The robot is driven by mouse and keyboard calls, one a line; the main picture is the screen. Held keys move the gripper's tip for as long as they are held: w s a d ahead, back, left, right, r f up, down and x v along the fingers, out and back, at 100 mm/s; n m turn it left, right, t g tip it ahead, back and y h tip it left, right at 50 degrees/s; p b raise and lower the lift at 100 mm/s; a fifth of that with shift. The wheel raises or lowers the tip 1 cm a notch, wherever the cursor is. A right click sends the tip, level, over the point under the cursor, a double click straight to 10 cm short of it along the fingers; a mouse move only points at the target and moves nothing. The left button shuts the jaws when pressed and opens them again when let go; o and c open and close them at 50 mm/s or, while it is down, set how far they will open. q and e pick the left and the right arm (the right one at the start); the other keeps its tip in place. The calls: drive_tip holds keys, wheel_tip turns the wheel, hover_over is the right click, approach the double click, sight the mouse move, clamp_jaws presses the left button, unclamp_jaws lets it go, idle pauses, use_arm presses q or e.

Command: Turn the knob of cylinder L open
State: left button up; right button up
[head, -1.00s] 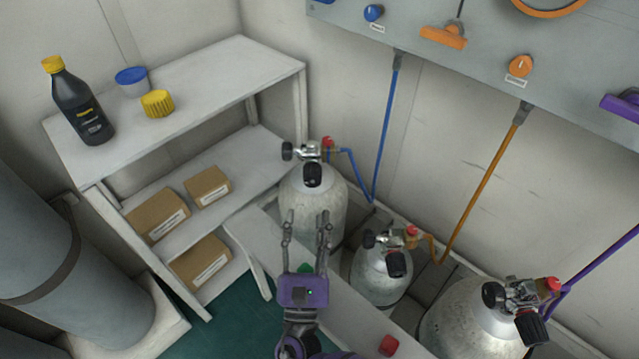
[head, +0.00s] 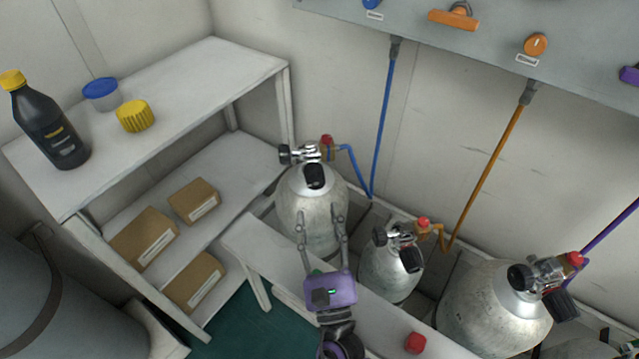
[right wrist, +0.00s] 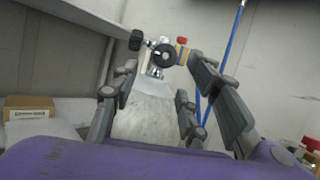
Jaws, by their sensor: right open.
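The leftmost silver cylinder (head: 303,205), on the blue hose, stands behind a white bench; no letter on it is legible. I take it as cylinder L. Its valve has a black knob (head: 285,154) on the left and another black knob (head: 315,177) facing front. In the right wrist view the side knob (right wrist: 136,39) and the round front knob (right wrist: 165,55) show beyond the fingers. My right gripper (head: 320,213) is open and empty, its fingers pointing at this cylinder below the valve in the head view. It touches no knob that I can see. My left gripper is out of view.
A middle cylinder (head: 387,272) on an orange hose and a right cylinder (head: 490,315) near a purple hose stand alongside. The white bench (head: 262,238) runs in front, with a red object (head: 415,342) on it. Shelves (head: 190,82) with a bottle and boxes stand left.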

sight(314, 188)
drive_tip(key=p+x, duration=0.1)
drive_tip(key=x, duration=0.5)
drive_tip(key=shift+w+r, duration=0.1)
drive_tip(key=shift+w, duration=0.2)
drive_tip(key=shift+w+r, duration=0.15)
drive_tip(key=shift+w, duration=0.4)
